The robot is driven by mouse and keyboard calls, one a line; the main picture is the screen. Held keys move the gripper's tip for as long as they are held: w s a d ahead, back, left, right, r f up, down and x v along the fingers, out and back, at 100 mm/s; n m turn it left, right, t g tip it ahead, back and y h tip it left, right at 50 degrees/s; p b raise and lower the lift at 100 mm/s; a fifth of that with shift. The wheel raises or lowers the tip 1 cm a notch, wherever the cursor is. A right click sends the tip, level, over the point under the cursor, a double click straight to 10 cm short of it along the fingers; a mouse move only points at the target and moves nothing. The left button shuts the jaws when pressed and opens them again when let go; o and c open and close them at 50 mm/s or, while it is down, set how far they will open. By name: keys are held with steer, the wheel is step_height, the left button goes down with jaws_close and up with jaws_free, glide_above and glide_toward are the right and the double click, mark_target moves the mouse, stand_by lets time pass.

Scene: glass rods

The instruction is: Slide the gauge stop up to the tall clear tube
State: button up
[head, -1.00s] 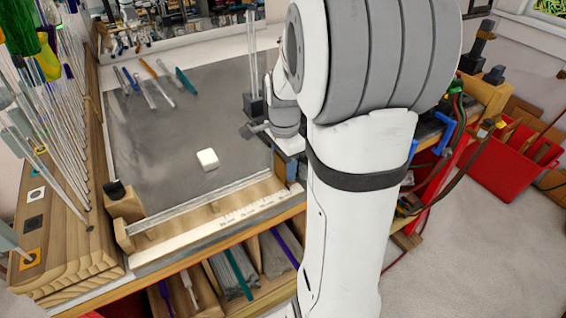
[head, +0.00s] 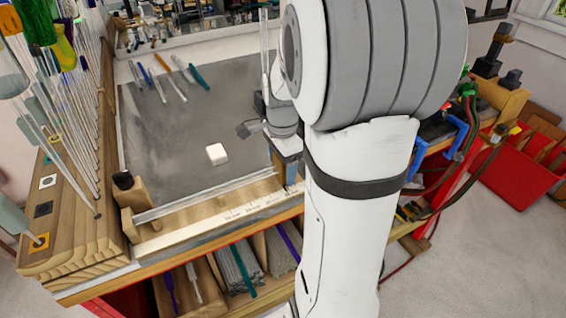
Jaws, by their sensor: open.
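A clear gauge rod or channel (head: 205,198) lies along the front edge of the bench, above a pale ruled scale (head: 235,212). A wooden block with a black knob (head: 124,181) stands at its left end; I cannot tell whether this is the gauge stop. A tall clear tube (head: 264,42) stands upright behind the bench mat's right side, its foot partly hidden by my wrist.
A white block (head: 217,154) sits on the grey mat (head: 165,135); several pens or tools (head: 170,78) lie at its back. A wooden rack (head: 75,225) of upright rods stands at left. Rod bins (head: 235,270) are below the bench edge. A red crate (head: 510,170) is at right.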

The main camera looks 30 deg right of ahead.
steer(key=shift+w+r, duration=0.1)
steer(key=shift+r, duration=0.2)
step_height(320, 180, up, 7)
steer(key=shift+r+b, duration=0.1)
steer(key=shift+b, duration=0.35)
steer(key=shift+a, duration=0.15)
